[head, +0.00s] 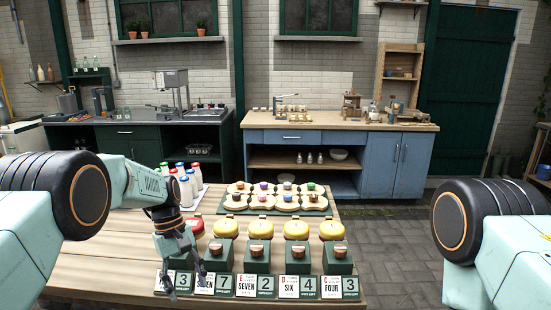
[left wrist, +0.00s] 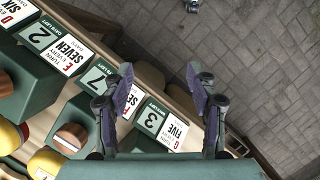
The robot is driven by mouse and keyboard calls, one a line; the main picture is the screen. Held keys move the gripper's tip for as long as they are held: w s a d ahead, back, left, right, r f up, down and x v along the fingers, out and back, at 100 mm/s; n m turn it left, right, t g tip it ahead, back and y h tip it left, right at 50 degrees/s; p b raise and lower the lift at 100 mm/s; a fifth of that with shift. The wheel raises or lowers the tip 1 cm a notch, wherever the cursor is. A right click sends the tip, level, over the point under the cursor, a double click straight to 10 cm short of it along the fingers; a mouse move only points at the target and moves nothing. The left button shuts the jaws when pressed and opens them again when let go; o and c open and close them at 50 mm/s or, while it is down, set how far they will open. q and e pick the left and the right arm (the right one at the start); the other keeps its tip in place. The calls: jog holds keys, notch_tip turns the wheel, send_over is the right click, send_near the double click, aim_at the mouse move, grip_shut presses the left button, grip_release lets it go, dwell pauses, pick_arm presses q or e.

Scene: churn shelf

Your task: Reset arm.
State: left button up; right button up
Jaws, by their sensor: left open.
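My left arm comes in from the left of the head view. Its gripper (head: 184,280) points down at the front left of the wooden table, in front of the card labelled 3 (head: 180,283). In the left wrist view the two fingers of the left gripper (left wrist: 160,72) stand apart with nothing between them. Beyond them lie the table's front edge and the paved floor. Whether the fingers touch the cards cannot be told. My right arm shows only as upper links at the right edge, and its gripper is out of view.
The wooden table (head: 100,245) carries a row of green blocks with number cards, yellow-topped items (head: 296,228), a tray of round pieces (head: 234,208) and white bottles with coloured caps (head: 186,190). A blue workbench (head: 385,160) stands behind. Paved floor (head: 400,235) is clear at right.

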pick_arm(q)
jog(key=s+a+f+m+t+y+b, duration=0.1)
jog(key=s+f+m+b, duration=0.15)
jog(key=s+f, duration=0.9)
jog(key=s+a+f+m+y+b, duration=0.1)
jog(key=s+f+b, duration=0.3)
jog(key=s+f, duration=0.7)
jog(key=s+f+m+t+b, duration=0.1)
jog(key=s+f+m+b, duration=0.1)
jog(key=s, duration=0.7)
jog(key=s+f+m+b, duration=0.2)
jog(key=s, duration=0.7)
jog(key=shift+f+t, duration=0.3)
jog(key=shift+t, duration=0.1)
jog(key=shift+w, duration=0.1)
